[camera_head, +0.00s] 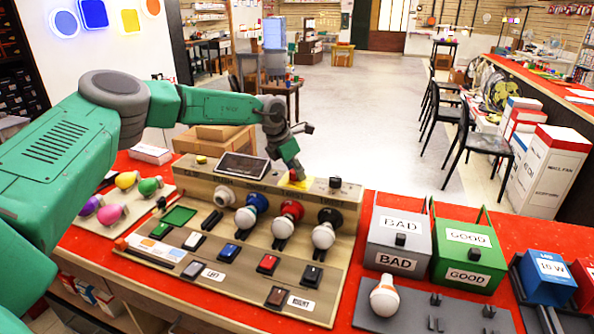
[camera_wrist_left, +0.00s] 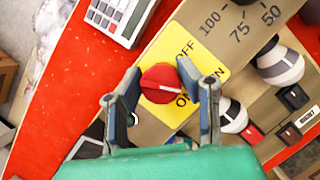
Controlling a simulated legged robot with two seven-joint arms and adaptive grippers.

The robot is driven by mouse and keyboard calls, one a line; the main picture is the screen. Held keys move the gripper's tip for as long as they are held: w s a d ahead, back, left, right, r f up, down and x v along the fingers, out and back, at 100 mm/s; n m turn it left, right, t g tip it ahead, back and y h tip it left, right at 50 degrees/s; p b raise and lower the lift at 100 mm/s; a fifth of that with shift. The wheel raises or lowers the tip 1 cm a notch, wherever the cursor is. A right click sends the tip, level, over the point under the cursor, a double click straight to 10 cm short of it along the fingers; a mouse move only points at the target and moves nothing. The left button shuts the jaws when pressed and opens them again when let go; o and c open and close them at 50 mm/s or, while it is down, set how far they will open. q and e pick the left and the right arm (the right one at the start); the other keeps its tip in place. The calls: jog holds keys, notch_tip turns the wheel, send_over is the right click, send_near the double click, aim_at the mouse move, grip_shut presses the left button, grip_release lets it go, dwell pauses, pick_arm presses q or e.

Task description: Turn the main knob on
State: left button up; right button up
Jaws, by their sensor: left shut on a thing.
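The main knob (camera_wrist_left: 161,84) is a red round knob with a thin pale line across it. It sits on a yellow plate (camera_wrist_left: 205,55) with OFF and ON lettering, partly covered by a finger. My left gripper (camera_wrist_left: 160,74) has one finger on each side of the knob and is shut on it. In the head view, my left gripper (camera_head: 294,174) reaches down to the yellow plate (camera_head: 291,184) on top of the test panel (camera_head: 225,185), and the knob is largely hidden there. My right gripper is not in view.
The panel holds several bulbs (camera_head: 323,236) and switches (camera_head: 267,264). A black dial (camera_head: 335,183) stands right of the yellow plate. A grey BAD box (camera_head: 395,233) and a green GOOD box (camera_head: 470,240) stand to the right, behind a loose bulb (camera_head: 384,297).

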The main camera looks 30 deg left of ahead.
pick_arm(q)
jog(key=m+b, duration=0.1)
jog(key=m, duration=0.1)
jog(key=m+g+h+b, duration=0.1)
jog(key=m, duration=0.1)
jog(key=shift+a+f+m, duration=0.15)
jog(key=shift+a+m, duration=0.05)
jog(key=shift+m, duration=0.1)
jog(key=shift+m+g+h+b, duration=0.3)
jog(key=shift+m, duration=0.2)
jog(key=o, duration=1.1)
jog(key=shift+o, duration=0.2)
jog(key=shift+a, duration=0.15)
